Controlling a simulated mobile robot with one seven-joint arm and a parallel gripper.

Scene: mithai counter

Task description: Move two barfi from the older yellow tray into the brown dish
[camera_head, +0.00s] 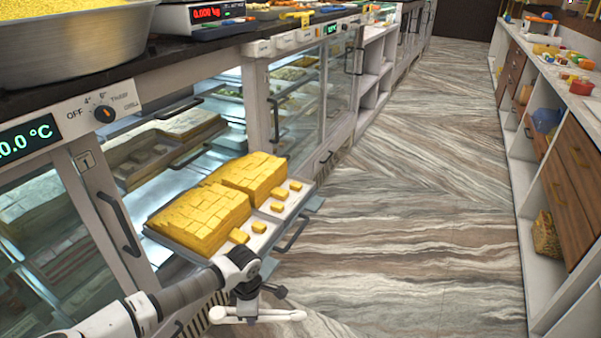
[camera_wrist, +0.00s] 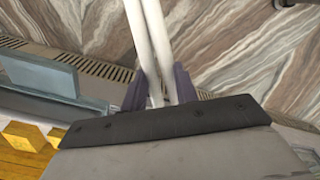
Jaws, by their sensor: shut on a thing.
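Two blocks of cut yellow barfi, a nearer one (camera_head: 200,215) and a farther one (camera_head: 250,174), sit on pulled-out trays (camera_head: 262,240) at the glass counter. Several loose pieces (camera_head: 259,227) lie along their right side. I cannot tell which tray is older. My gripper (camera_head: 247,305) is low in front of the trays, over the floor, shut on a white two-armed thing like tongs (camera_head: 280,315). Its two white arms (camera_wrist: 152,45) run between the dark fingers in the wrist view, close together. Yellow barfi (camera_wrist: 22,137) shows at that view's lower left. I cannot make out a brown dish.
The counter holds a large metal bowl (camera_head: 75,42) and a scale (camera_head: 205,14) at the top left. A temperature dial (camera_head: 104,113) is on the counter front. The aisle floor (camera_head: 400,220) is clear. A shelf unit with wooden drawers (camera_head: 570,205) and a wicker basket (camera_head: 546,235) lines the right.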

